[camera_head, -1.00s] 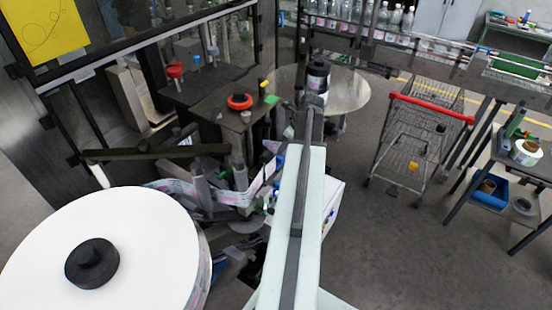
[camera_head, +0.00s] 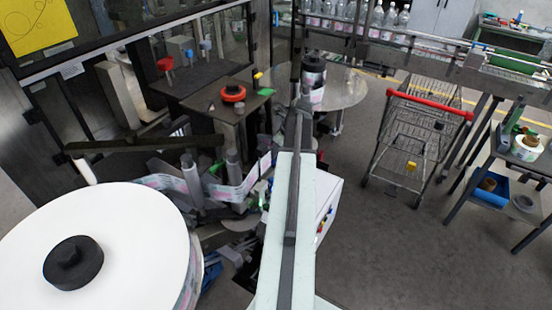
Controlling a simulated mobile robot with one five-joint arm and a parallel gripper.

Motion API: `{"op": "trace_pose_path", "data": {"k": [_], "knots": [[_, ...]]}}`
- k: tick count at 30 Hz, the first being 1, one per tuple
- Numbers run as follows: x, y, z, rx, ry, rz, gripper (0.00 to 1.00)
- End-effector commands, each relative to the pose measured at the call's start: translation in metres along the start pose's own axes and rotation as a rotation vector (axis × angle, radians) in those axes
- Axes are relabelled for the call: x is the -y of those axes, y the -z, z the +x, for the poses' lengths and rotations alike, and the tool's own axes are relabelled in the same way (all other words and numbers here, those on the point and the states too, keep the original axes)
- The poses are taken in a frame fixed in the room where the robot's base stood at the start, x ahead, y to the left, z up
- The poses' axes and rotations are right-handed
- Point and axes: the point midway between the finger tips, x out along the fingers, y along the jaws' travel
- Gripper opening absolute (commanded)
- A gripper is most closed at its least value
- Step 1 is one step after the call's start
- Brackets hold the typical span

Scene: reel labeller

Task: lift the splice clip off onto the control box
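The control box (camera_head: 325,213) is most likely the white box with small coloured buttons just right of my pale green arm, which covers its left part. I cannot make out the splice clip for certain. A small green piece (camera_head: 214,170) shows by the label web (camera_head: 232,192), but I cannot tell whether it is the clip. The large white label reel (camera_head: 125,235) with a dark hub is at the lower left. My arm runs up the middle of the view, and my gripper cannot be made out at its far end.
A wire cart (camera_head: 410,140) with a red handle is at the right, beside a dark side table (camera_head: 484,160). Grey floor between box and cart is clear.

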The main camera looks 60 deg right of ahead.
Motion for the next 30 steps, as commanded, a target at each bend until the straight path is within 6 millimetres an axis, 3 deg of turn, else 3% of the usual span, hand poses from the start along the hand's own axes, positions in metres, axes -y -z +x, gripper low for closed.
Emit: {"op": "trace_pose_path", "data": {"k": [1, 2, 3, 14, 24, 30], "knots": [[0.0, 0.0, 0.0, 0.0, 0.0, 0.0, 0.1], [0.0, 0.0, 0.0, 0.0, 0.0, 0.0, 0.02], [0.0, 0.0, 0.0, 0.0, 0.0, 0.0, 0.0], [0.0, -0.001, -0.003, 0.0, 0.0, 0.001, 0.0], [0.001, -0.016, -0.043, 0.0, 0.0, 0.002, 0.0], [-0.001, 0.032, -0.051, 0.0, 0.001, 0.005, 0.0]]}}
